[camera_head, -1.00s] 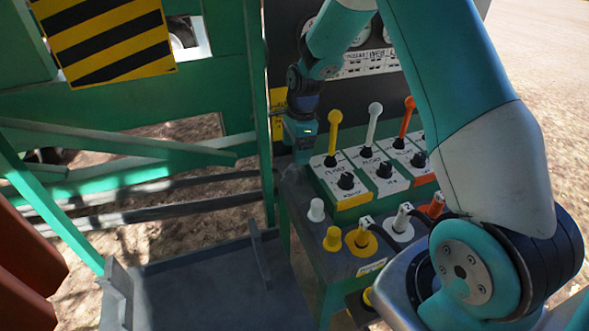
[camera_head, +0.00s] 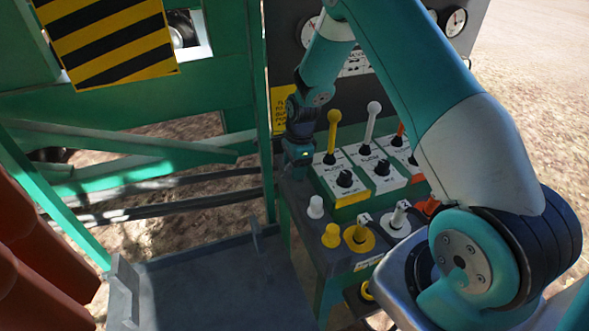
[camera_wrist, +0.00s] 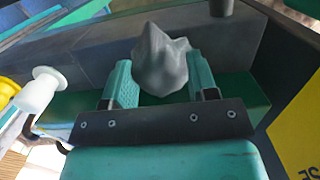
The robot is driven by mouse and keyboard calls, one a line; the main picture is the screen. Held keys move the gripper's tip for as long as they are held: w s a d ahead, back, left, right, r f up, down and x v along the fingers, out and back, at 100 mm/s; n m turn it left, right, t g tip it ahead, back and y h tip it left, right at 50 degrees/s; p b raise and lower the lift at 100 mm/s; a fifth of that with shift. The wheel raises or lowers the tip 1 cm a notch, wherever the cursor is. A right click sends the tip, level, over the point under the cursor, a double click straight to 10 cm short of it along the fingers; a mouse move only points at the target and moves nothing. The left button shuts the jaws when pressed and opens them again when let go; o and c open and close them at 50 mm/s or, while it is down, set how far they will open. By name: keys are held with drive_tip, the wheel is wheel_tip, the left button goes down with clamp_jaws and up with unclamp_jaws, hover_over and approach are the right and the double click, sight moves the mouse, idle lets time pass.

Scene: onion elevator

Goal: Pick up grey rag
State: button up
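The grey rag (camera_wrist: 161,60) is a crumpled, peaked lump in the camera_wrist view. It sits on the dark ledge beside the control panel. My gripper (camera_wrist: 161,84) is open, with one teal finger to the left of the rag and one to the right. The rag's lower part lies between the fingertips, and I cannot tell whether either finger touches it. In the camera_head view my gripper (camera_head: 298,155) points down at the back left corner of the panel, and the rag cannot be made out there.
The control panel has yellow, white and orange levers (camera_head: 374,109) just right of my gripper. A white knob (camera_head: 316,207) and a yellow knob (camera_head: 331,236) stand in front. A green frame (camera_head: 262,100) rises close on the left. A grey metal platform (camera_head: 200,285) lies below.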

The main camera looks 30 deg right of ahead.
drive_tip(key=c, duration=0.4)
drive_tip(key=shift+r, duration=0.1)
wheel_tip(320, 180, up, 20)
drive_tip(key=b, duration=0.3)
drive_tip(key=shift+o, duration=0.4)
